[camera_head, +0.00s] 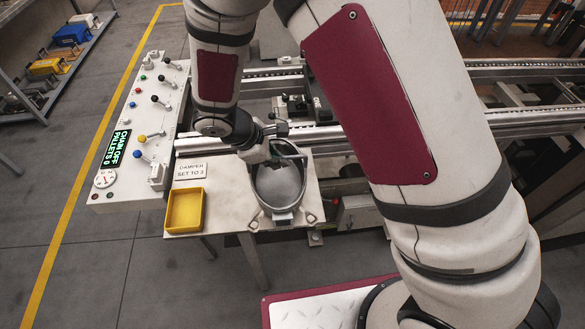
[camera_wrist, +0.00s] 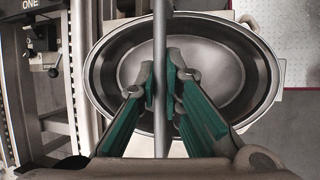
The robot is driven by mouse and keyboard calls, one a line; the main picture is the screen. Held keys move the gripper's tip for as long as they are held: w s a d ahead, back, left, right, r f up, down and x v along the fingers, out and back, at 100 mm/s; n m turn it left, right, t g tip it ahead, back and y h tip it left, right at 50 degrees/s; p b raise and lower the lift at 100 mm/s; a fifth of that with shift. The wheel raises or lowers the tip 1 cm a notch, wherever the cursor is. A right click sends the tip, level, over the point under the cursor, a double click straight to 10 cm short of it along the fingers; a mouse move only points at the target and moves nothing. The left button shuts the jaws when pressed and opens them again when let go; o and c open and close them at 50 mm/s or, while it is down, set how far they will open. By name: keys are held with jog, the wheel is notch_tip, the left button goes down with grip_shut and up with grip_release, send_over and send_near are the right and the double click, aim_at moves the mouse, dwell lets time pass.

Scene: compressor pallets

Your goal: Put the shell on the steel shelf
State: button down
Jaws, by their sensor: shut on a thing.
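The shell (camera_head: 278,186) is a grey, deep oval bowl at the right part of a small pale table. In the wrist view the shell (camera_wrist: 228,62) lies under my gripper, with its inside facing me and empty. A thin grey bar (camera_wrist: 160,30) crosses over its opening. My gripper (camera_wrist: 161,88) has its green-padded fingers closed on this bar, which looks like the shell's handle. In the head view my gripper (camera_head: 287,152) is at the shell's far end, partly hidden by my arm. Whether the shell touches the table is unclear. A grey metal shelf rack (camera_head: 60,68) stands at the upper left.
A yellow tray (camera_head: 185,210) and a "DAMPER SET TO 3" card (camera_head: 190,171) are on the table (camera_head: 228,215). A lever panel (camera_head: 143,115) reads "CHAIN OFF, PALLETS 0". Conveyor rails (camera_head: 500,70) run behind. Blue (camera_head: 72,34) and yellow bins (camera_head: 47,66) occupy the rack. Floor at left is open.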

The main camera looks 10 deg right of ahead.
send_over(265, 171)
jog(key=shift+f+p, duration=0.6)
jog(key=shift+f, duration=1.3)
jog(key=c, duration=1.7)
grip_release()
jog(key=shift+f, duration=0.1)
jog(key=b+v, duration=0.2)
jog(key=v, duration=1)
jog(key=shift+s, duration=0.1)
